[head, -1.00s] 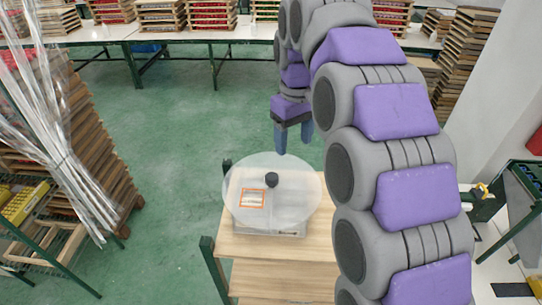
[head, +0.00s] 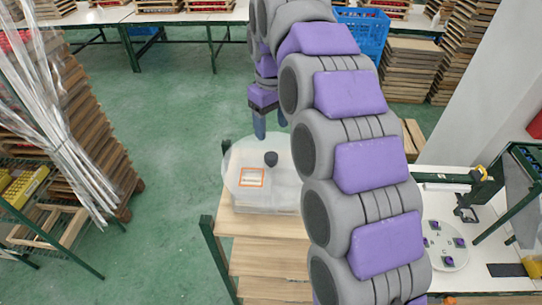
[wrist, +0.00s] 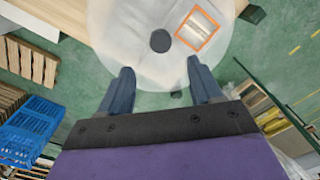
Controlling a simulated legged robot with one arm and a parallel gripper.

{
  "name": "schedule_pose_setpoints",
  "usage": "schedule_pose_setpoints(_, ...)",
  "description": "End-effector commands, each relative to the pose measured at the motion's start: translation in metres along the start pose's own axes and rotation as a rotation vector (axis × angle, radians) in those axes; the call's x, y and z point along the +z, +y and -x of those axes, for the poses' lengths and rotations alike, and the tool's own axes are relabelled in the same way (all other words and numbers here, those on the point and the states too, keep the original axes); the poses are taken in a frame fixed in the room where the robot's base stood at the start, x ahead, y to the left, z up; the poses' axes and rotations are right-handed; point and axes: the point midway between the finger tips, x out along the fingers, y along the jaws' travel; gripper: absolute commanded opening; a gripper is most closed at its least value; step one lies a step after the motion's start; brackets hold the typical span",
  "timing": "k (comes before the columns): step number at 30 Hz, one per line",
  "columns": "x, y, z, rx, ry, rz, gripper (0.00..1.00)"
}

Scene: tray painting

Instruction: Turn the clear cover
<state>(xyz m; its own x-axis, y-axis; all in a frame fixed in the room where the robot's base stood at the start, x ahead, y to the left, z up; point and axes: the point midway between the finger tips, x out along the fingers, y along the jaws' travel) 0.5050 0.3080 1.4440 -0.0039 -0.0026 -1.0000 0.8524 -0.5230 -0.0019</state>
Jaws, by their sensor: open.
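The clear cover (head: 240,160) is a round translucent disc on top of a small wooden table. It has a dark knob (head: 271,158) at its middle and an orange-outlined square window (head: 251,177) to the lower left of the knob. My gripper (head: 269,128) is above and behind the knob in the head view. In the wrist view, my gripper (wrist: 157,85) is open and empty, with two blue-grey fingers apart. There the knob (wrist: 160,41) lies beyond the fingertips and the window (wrist: 197,28) is to its right. A pale box under the cover is partly seen.
The wooden table (head: 265,230) has bare top in front of the cover. Plastic-wrapped stacked trays (head: 75,130) are at left. Green floor is open behind.

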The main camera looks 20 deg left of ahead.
Motion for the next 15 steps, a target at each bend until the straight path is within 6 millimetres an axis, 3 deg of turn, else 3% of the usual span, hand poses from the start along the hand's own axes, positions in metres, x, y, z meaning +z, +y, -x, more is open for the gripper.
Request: schedule_pose_setpoints(15, 0.001, -0.001, -0.07, -0.001, 0.0, 0.001, 0.64)
